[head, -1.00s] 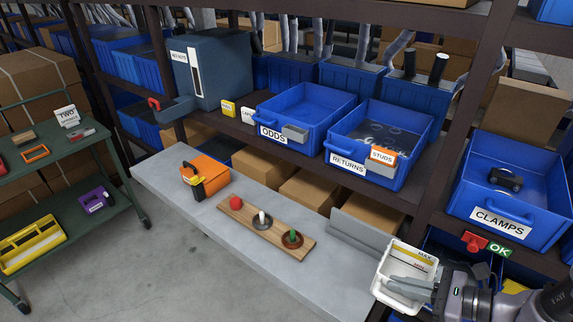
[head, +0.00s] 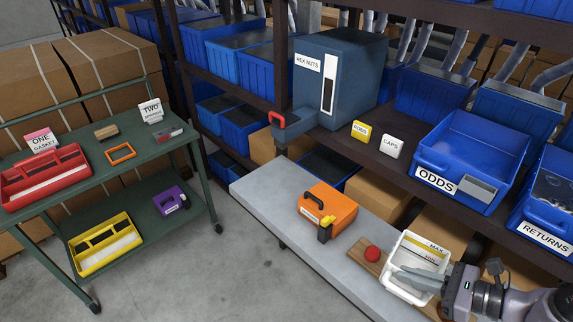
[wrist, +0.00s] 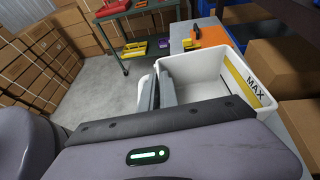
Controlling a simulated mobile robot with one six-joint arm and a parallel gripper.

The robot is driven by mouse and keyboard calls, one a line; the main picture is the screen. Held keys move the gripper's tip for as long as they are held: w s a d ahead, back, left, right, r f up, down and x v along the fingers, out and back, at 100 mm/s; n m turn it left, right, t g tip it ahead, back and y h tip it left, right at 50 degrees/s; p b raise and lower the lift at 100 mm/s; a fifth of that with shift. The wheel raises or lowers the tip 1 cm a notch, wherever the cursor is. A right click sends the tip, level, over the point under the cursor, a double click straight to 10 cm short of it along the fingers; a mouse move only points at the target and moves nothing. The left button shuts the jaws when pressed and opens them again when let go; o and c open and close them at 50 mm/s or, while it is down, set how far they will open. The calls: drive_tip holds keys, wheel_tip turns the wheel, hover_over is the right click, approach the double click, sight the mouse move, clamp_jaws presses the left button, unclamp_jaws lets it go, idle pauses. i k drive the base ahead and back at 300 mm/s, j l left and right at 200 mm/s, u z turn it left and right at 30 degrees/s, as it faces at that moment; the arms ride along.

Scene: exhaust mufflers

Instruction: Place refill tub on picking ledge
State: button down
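The white refill tub (head: 403,288) with a yellow MAX stripe is at the lower right of the head view. It looks empty inside in the wrist view (wrist: 205,75). My gripper (head: 420,279) is shut on one side wall of the tub, with a grey finger on each side in the wrist view (wrist: 160,90). The tub is roughly upright and appears held above the grey picking ledge (head: 262,188), hiding part of it. Whether the tub touches anything beneath is hidden.
On the ledge stand an orange case (head: 327,207) and a wooden board (head: 368,257) with a red knob (head: 373,254); the tub covers the rest of the board. The ledge's left end is bare. Behind are the hex nuts dispenser (head: 345,75) and ODDS bin (head: 470,150). A green cart (head: 150,160) stands left.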

sight(278, 185)
drive_tip(key=i+j+u, duration=0.1)
drive_tip(key=i+j, duration=0.25)
drive_tip(key=j, duration=0.25)
drive_tip(key=i+j, duration=0.4)
drive_tip(key=j, duration=0.15)
drive_tip(key=i+j+u, duration=0.15)
drive_tip(key=i+j, duration=0.25)
drive_tip(key=j, duration=0.15)
drive_tip(key=i+j+z, duration=0.25)
drive_tip(key=i+z, duration=0.25)
drive_tip(key=i+j, duration=0.05)
